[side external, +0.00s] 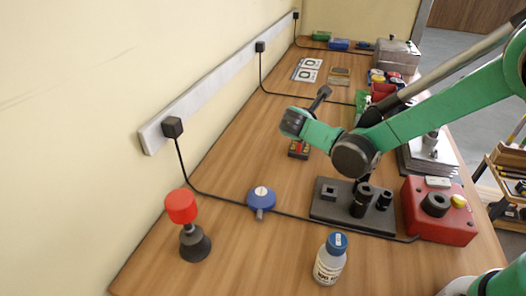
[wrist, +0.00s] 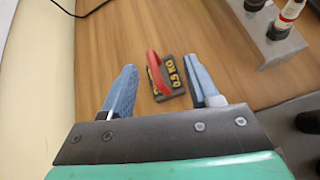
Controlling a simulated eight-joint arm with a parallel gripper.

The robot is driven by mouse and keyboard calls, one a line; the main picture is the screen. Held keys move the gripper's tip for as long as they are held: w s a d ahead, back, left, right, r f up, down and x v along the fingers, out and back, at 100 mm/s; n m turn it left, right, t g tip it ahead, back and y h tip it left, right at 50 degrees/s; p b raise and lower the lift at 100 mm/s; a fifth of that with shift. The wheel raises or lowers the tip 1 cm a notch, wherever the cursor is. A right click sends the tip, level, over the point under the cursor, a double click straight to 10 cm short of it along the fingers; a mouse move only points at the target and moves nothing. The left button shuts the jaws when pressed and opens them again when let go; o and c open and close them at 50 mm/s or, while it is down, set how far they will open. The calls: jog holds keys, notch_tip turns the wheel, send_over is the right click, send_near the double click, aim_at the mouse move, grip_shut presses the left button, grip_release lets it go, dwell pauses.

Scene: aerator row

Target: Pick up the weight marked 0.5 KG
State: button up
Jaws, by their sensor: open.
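The weight marked 0.5 KG (wrist: 174,77) is a dark block with yellow lettering and a red handle. In the side external view the weight (side external: 299,150) stands on the table, partly covered by my wrist. My gripper (wrist: 165,84) is open and empty, with its two blue fingers apart on either side of the weight. I cannot tell how far above the weight it is.
A grey rack with bottles (wrist: 271,38) is to the right in the wrist view. In the side external view, a black block with posts (side external: 330,211), a red box (side external: 425,228) and a blue-capped bottle (side external: 329,262) stand nearer the camera. Bare table lies left of the weight.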

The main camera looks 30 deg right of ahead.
aim_at(296, 150)
jog(key=f+n, duration=0.1)
jog(key=w+a+f+n+h, duration=0.1)
jog(key=n, duration=0.1)
jog(key=f+n+t, duration=0.1)
jog(key=shift+w+a+f+n+h, duration=0.2)
jog(key=shift+w+a+n+h, duration=0.1)
jog(key=shift+h, duration=0.1)
jog(key=shift+x, duration=2.75)
jog(key=shift+s, duration=0.1)
grip_shut()
